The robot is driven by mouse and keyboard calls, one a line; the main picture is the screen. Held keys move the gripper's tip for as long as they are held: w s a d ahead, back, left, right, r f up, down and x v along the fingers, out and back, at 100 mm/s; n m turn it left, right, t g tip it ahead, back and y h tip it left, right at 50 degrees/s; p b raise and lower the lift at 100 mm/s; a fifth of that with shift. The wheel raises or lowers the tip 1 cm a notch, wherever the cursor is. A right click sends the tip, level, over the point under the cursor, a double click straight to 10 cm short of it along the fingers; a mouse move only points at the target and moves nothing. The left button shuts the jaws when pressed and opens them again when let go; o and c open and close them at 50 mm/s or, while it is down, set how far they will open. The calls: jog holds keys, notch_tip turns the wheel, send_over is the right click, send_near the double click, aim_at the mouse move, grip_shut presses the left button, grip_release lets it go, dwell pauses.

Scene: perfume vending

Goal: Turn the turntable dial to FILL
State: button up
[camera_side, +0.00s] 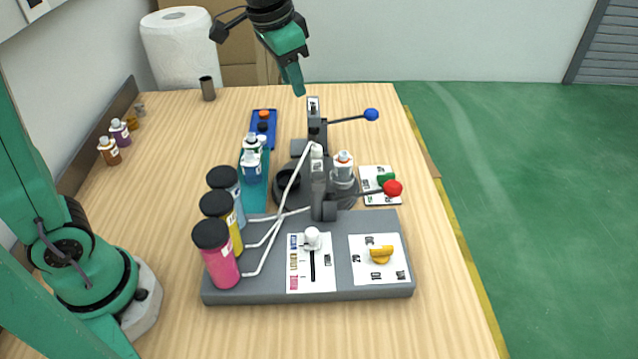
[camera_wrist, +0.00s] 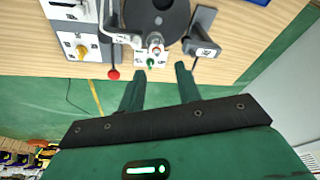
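The turntable dial is a green knob (camera_side: 386,180) on a small white card (camera_side: 371,172) at the right of the machine, partly behind the red-ball lever. In the wrist view the green knob (camera_wrist: 150,63) shows between my fingertips, well beyond them. Its labels are too small to read. The dark round turntable (camera_wrist: 143,18) lies beside the card, and a clear bottle with an orange-white top (camera_side: 343,167) stands on it. My gripper (camera_wrist: 158,70) is open and empty. In the side view my gripper (camera_side: 295,84) is high above the far part of the table, away from the dial.
A lever with a red ball (camera_side: 393,188) is close to the dial; one with a blue ball (camera_side: 371,115) is farther back. A grey base (camera_side: 220,294) carries a yellow dial (camera_side: 381,254), a white slider (camera_side: 312,239) and three coloured bottles. The right table strip is clear.

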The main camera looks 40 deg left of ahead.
jog(key=w+d+f+m+g, duration=0.1)
jog(key=w+d+f, duration=0.2)
jog(key=w+f, duration=0.15)
jog(key=w+d+f+m+g, duration=0.1)
jog(key=w+d+f, duration=0.2)
jog(key=w, duration=0.3)
jog(key=m+g, duration=0.1)
jog(key=m, duration=0.2)
send_over(384, 174)
notch_tip(384, 174, down, 10)
jog(key=shift+w+f, duration=0.1)
jog(key=shift+f, duration=0.15)
jog(key=shift+f, duration=0.1)
jog(key=shift+f, duration=3.8)
jog(key=shift+c, duration=0.2)
grip_shut()
